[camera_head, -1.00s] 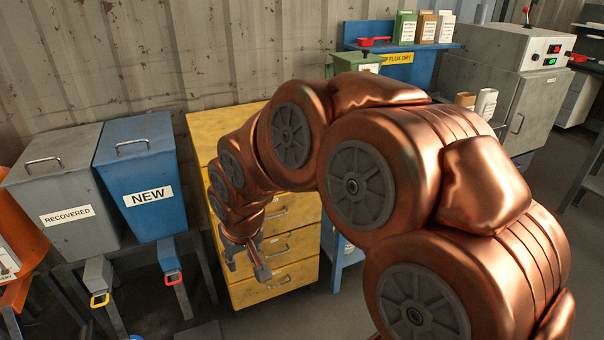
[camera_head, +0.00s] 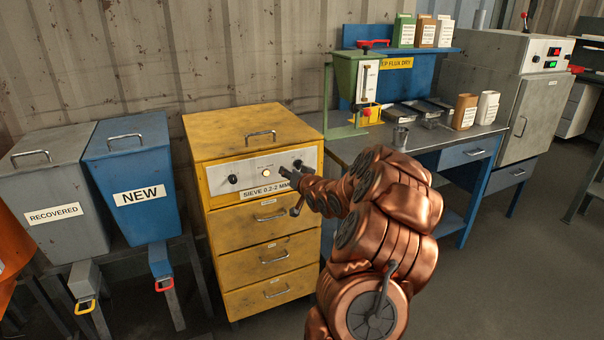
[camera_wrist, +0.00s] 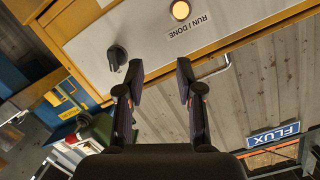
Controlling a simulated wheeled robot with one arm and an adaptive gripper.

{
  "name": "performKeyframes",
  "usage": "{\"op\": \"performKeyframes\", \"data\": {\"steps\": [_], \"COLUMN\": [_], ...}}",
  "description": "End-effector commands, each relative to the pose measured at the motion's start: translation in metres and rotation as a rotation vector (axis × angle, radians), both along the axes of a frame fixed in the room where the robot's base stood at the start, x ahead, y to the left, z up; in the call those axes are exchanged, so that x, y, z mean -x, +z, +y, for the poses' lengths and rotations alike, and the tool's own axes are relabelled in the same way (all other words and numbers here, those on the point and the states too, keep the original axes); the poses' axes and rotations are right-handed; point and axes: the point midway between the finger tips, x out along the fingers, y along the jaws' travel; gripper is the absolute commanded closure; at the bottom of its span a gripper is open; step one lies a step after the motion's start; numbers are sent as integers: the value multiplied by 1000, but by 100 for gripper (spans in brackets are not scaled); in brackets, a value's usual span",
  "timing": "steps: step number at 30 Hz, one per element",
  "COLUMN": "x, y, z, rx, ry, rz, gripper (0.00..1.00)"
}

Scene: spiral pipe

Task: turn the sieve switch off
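The yellow sieve cabinet (camera_head: 225,262) stands against the wall, with a pale control panel (camera_head: 250,168) on its upper front. The panel has a dark left knob (camera_head: 233,180), a lit lamp (camera_head: 266,172) and a dark right knob (camera_head: 297,164). In the wrist view, the lamp (camera_wrist: 181,10) glows above a RUN / DONE label, and a dark knob (camera_wrist: 117,57) lies just beyond the left fingertip. My gripper (camera_head: 289,191) is at the panel's right end, just below the right knob. Its fingers (camera_wrist: 157,75) are open, with nothing between them. Contact with the panel cannot be told.
Grey RECOVERED (camera_head: 50,190) and blue NEW (camera_head: 128,168) bins stand left. A workbench (camera_head: 440,140) with a green stand (camera_head: 344,82), trays and cartons is right of the cabinet. A grey oven-like machine (camera_head: 530,110) stands farther right. Open floor (camera_head: 490,260) lies at right front.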

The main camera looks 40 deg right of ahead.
Motion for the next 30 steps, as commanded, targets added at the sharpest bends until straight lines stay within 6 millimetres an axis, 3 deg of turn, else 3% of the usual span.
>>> {"op": "performKeyframes", "data": {"steps": [1, 6, 13, 30], "x": [6, 22, 27, -28], "y": [-13, -22, -25, -23], "z": [-19, -55, -71, -89], "rx": [-3, -2, 1, 4], "ry": [-17, -43, -51, -49], "rz": [-38, -151, -198, -197], "gripper": [64, 64, 64, 64]}}
